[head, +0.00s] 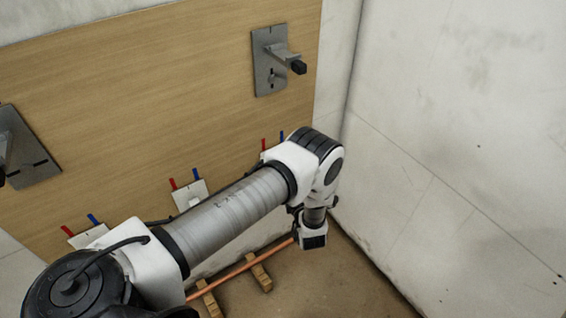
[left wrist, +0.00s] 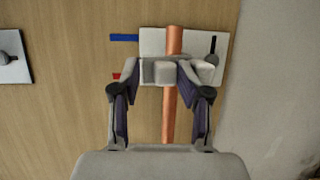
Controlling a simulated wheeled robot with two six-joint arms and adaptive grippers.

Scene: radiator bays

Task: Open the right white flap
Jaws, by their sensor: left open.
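A copper pipe (left wrist: 172,110) runs across in front of the flap in the wrist view. My left gripper (left wrist: 167,73) is open, its fingers on either side of the pipe in the picture. A pale block shows between the fingertips. I cannot tell whether they touch the flap. My right gripper is not in view.
Two more white flaps, a middle one (head: 188,195) and a left one (head: 88,236), are on the wooden board (head: 150,90). A grey bracket (head: 268,75) juts out above. A copper pipe with wooden blocks (head: 261,277) is low down. A pale wall (head: 460,150) bounds the right.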

